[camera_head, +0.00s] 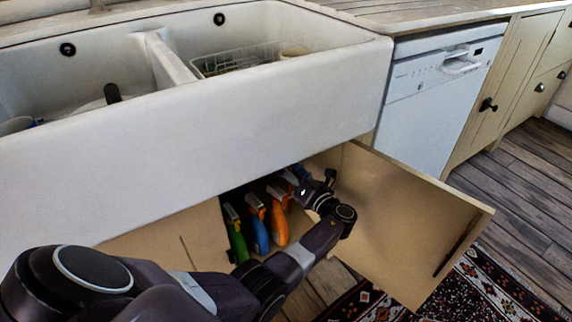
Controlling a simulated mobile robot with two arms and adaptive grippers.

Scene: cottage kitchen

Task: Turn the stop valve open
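The stop valve cannot be made out; the inside of the cupboard under the sink is dark and partly hidden by the sink front and my arm. My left arm comes in from the lower left and reaches across the cupboard opening. My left gripper (316,182) is at the right side of the opening, near the hinge side of the open door. Its fingers are small and dark here, and I cannot tell whether they are open or touching anything. My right gripper is not in view.
Several spray bottles, including a green one (237,238), a blue one (259,232) and an orange one (279,222), stand left of my gripper. The open cupboard door (405,225) juts out to the right. The white sink (190,150) overhangs the opening. A patterned rug (485,285) lies below.

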